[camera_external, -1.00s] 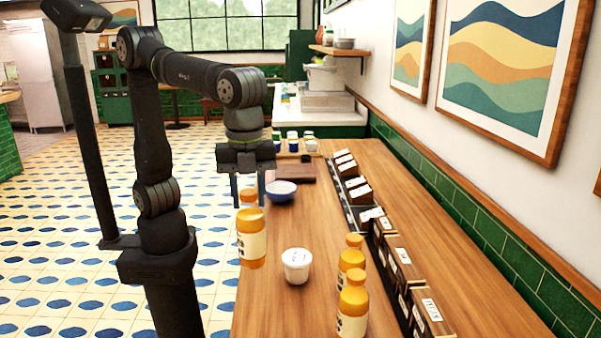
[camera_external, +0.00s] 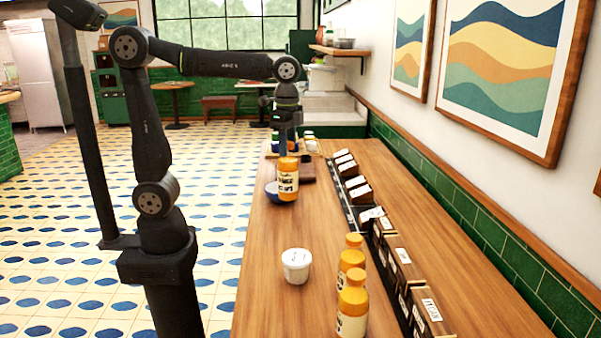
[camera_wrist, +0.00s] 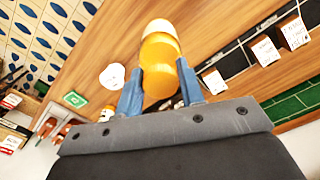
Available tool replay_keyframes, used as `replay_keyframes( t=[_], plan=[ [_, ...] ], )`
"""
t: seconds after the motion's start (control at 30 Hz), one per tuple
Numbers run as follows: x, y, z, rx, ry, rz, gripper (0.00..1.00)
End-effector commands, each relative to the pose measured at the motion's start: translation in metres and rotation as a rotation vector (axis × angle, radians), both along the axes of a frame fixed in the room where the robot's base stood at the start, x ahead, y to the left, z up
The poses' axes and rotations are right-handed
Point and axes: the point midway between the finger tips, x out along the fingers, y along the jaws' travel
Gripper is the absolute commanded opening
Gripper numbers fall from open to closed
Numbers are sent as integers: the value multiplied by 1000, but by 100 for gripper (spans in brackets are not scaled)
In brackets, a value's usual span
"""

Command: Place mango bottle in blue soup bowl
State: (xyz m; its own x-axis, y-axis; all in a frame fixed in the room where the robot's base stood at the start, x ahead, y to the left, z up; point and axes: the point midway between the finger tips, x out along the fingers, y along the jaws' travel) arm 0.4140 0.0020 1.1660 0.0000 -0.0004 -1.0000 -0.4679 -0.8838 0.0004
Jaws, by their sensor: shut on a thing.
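The mango bottle (camera_external: 288,183), orange with a cream label, is upright below my gripper (camera_external: 288,157) in the external view. My gripper is shut on its cap end. I cannot tell how high the bottle is above the counter. In the wrist view the bottle (camera_wrist: 160,62) lies between the two blue fingers of my gripper (camera_wrist: 160,88).
A white tub (camera_external: 297,265) and two more orange bottles (camera_external: 352,310) stand nearer on the wooden counter (camera_external: 265,305). A dark brown board (camera_external: 307,170) lies beyond the bowl. The counter between tub and bowl is clear.

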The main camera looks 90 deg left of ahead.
Motion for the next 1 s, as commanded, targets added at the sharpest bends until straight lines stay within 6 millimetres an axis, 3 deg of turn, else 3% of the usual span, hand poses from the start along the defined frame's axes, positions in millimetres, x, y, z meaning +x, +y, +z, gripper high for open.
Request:
replay_keyframes(
  t=[0.1, 0.3, 0.67, 1.0],
  plan=[
    [-6, 37, 1, 0, -1, 113, 0],
    [-19, 80, 1, 0, -1, 254, 0],
    [-27, 113, -5, 0, 2, 336, 0],
    [-26, 175, -43, -1, 3, 337, 0]
  ],
)
